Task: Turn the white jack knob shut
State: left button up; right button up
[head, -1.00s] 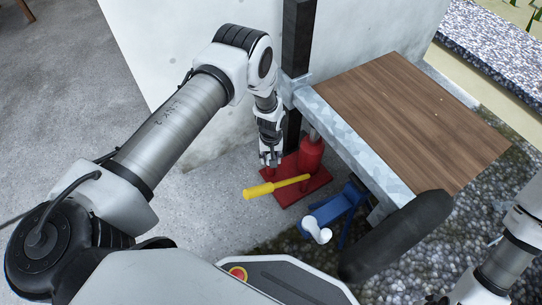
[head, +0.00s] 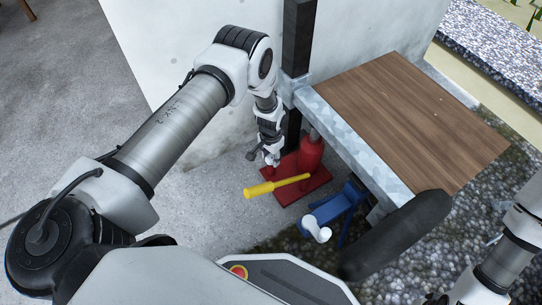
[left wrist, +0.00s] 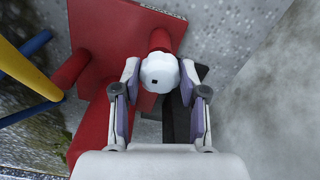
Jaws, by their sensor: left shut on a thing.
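The white jack knob (left wrist: 160,72) is a rounded, lobed cap with a small dark mark, on a red stem at the red jack (head: 309,155). My left gripper (head: 264,157) reaches down beside the jack. In the left wrist view its two fingers (left wrist: 161,82) stand on either side of the knob and are shut on it. In the head view the gripper hides the knob. The jack's base plate (left wrist: 130,28) is red. Only links of my right arm show at the lower right; its gripper is out of the frame.
A yellow handle (head: 275,186) sticks out from the jack, low in front of my gripper. A blue stand with a white cap (head: 317,229) is to the right. A wooden tabletop (head: 415,122) overhangs close by. A white wall (head: 190,90) rises behind. Bare concrete lies to the left.

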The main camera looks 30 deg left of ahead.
aim_at(270, 157)
pick_arm(q)
jog(key=shift+m, duration=0.3)
jog(key=o, duration=1.1)
jog(key=shift+o, duration=0.2)
notch_tip(270, 157, up, 12)
jog(key=shift+s+a+f, duration=0.1)
